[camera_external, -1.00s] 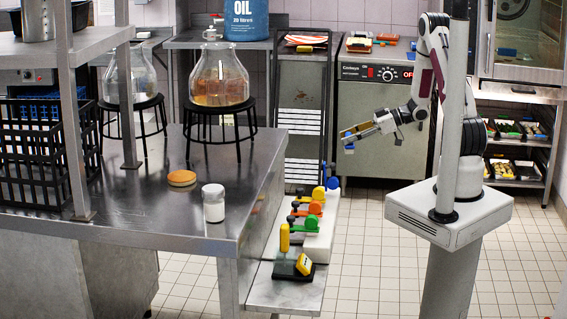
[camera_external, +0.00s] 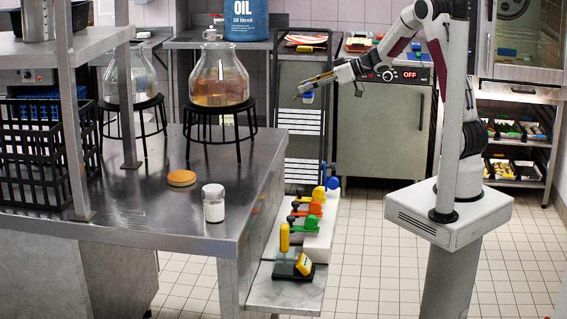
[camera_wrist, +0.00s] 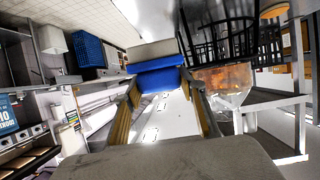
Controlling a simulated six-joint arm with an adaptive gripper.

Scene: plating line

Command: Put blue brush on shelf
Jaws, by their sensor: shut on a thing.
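My gripper (camera_external: 318,82) is shut on the blue brush (camera_external: 308,97), high in front of the back rack in the external view. Only a small blue part of the brush shows below the fingertips there. In the wrist view the blue brush (camera_wrist: 160,79) sits across the ends of the yellowish fingers, with a pale part beyond it. Several shelves are in view: a dark wire-sided rack (camera_external: 299,122) behind the gripper, a steel shelf (camera_external: 88,42) at upper left, and a low shelf (camera_external: 515,183) at right. I cannot tell which one the task means.
The steel table (camera_external: 140,215) at left holds a white-lidded jar (camera_external: 213,203), an orange lid (camera_external: 181,178) and glass flasks on black stools. A black crate (camera_external: 40,150) stands at far left. Colourful dispensers (camera_external: 305,225) line the low ledge. Floor (camera_external: 365,240) is clear between.

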